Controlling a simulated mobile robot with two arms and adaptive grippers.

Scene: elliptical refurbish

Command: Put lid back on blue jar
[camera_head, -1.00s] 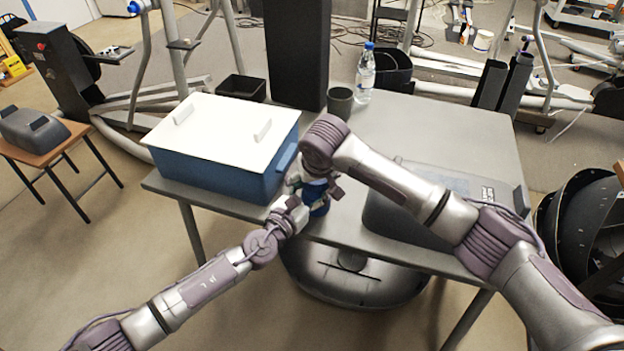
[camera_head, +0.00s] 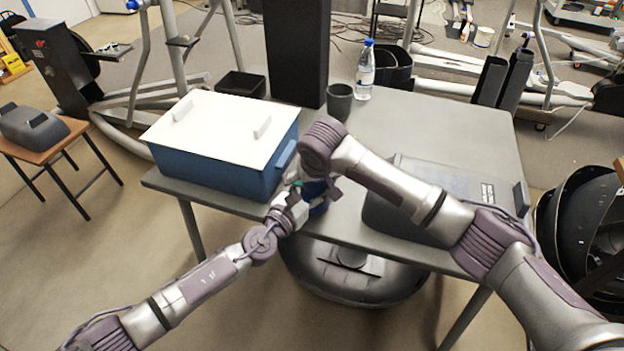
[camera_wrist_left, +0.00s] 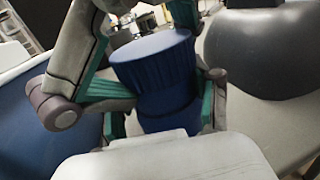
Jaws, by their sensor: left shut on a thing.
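A blue jar (camera_head: 318,200) stands upright near the front edge of the grey table, partly covered by my arms. My left gripper (camera_head: 308,200) is shut around it from the front left. In the left wrist view the jar body (camera_wrist_left: 170,105) sits between teal-padded fingers. A wider blue lid-like top with a ribbed side and flat upper face (camera_wrist_left: 155,55) is above the body; I cannot tell whether it is seated. My right gripper (camera_head: 320,180) is over the jar, largely hidden by its own wrist; its finger opening is not clear.
A blue box with a white lid (camera_head: 222,125) is left of the jar. A dark grey case (camera_head: 400,215) lies to the right, under my right arm. A dark cup (camera_head: 340,102) and a water bottle (camera_head: 365,72) stand behind. The table's back right (camera_head: 450,125) is clear.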

